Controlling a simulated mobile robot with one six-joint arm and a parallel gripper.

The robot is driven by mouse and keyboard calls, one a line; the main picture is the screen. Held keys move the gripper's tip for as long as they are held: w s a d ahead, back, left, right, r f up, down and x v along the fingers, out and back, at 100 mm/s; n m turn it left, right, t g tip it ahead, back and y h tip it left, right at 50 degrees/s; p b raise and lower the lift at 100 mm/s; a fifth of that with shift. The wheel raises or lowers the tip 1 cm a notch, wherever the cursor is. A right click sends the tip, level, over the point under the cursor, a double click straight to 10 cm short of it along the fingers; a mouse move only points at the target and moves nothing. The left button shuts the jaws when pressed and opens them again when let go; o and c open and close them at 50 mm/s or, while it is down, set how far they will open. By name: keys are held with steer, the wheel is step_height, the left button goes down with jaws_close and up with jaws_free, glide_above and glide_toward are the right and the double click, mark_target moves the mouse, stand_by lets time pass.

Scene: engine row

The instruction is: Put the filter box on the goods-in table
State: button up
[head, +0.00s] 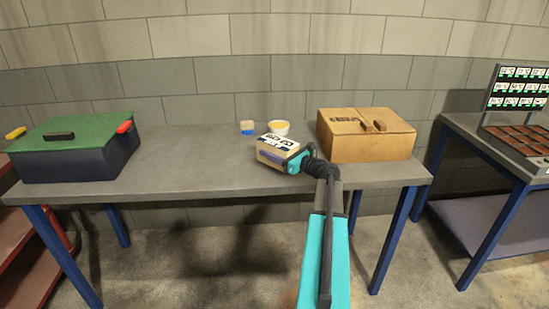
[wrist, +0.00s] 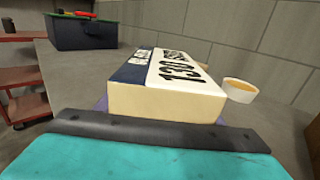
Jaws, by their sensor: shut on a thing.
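The filter box (head: 275,154) is a cream carton with a dark blue and white printed label. It shows large in the middle of the wrist view (wrist: 160,101). My gripper (head: 296,162) is shut on it, at its right end in the head view. The box is at the grey table (head: 200,184), over the middle of its top; I cannot tell whether its underside touches the surface. My teal arm reaches in from the front and hides part of the table's front edge.
A green-lidded dark bin (head: 75,160) stands at the table's left, a wooden box (head: 366,145) at its right. A white bowl (head: 279,129) and a small blue-and-tan block (head: 247,128) sit behind the filter box. Bare tabletop lies left of the filter box.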

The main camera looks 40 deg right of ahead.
steer(key=shift+f, duration=1.55)
steer(key=shift+f, duration=0.1)
steer(key=o, duration=1.4)
steer(key=s, duration=0.8)
steer(key=s+d+b, duration=0.1)
steer(key=s, duration=0.3)
steer(key=shift+s, duration=0.1)
